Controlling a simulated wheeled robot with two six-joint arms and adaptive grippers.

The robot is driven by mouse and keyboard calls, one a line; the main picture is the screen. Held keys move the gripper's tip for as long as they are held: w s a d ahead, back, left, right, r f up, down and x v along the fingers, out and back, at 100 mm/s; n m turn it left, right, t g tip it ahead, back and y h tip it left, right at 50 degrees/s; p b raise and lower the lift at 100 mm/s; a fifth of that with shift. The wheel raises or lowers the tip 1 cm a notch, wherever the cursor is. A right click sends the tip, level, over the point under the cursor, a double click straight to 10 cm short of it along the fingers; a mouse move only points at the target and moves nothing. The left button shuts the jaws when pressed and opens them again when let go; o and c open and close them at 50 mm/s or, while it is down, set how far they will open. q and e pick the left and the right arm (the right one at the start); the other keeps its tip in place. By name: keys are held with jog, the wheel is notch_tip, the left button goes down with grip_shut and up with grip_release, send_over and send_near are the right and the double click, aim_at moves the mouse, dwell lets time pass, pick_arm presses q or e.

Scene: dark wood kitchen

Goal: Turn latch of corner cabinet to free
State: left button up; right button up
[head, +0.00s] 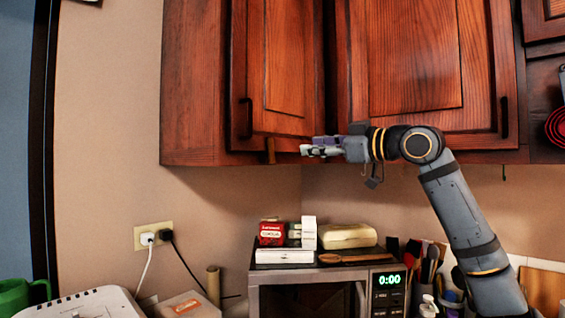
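The wooden corner cabinet (285,60) hangs on the wall, with its left door closed or nearly so. A small brown latch (269,150) stands upright at the lower edge of that door. The tips look apart from the latch. The fingers are seen side-on and small, so their opening is unclear. My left gripper is not in view.
Below stands a microwave (262,277) with small boxes (271,233), a wooden spoon (350,258) and a pale container (347,236) on top. Utensils (431,262) stand to its right. Dark handles (246,118) stick out from the cabinet doors.

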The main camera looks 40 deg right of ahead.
aim_at(273, 150)
jog(key=w+a+m+p, duration=0.1)
jog(key=w+p, duration=0.1)
jog(key=w, duration=0.1)
jog(key=w+a+m+p, duration=0.1)
jog(key=w+p, duration=0.1)
jog(key=w+a+m+p, duration=0.1)
jog(key=w+p, duration=0.1)
jog(key=w, duration=0.1)
jog(key=shift+w+a+f+p, duration=0.1)
jog(key=shift+w+a+p, duration=0.2)
jog(key=shift+a+p, duration=0.1)
jog(key=shift+w+d+f, duration=0.15)
jog(key=shift+w+f, duration=0.1)
jog(key=shift+w, duration=0.1)
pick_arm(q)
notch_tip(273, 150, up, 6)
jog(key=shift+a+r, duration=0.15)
pick_arm(e)
jog(key=shift+c, duration=0.3)
grip_shut()
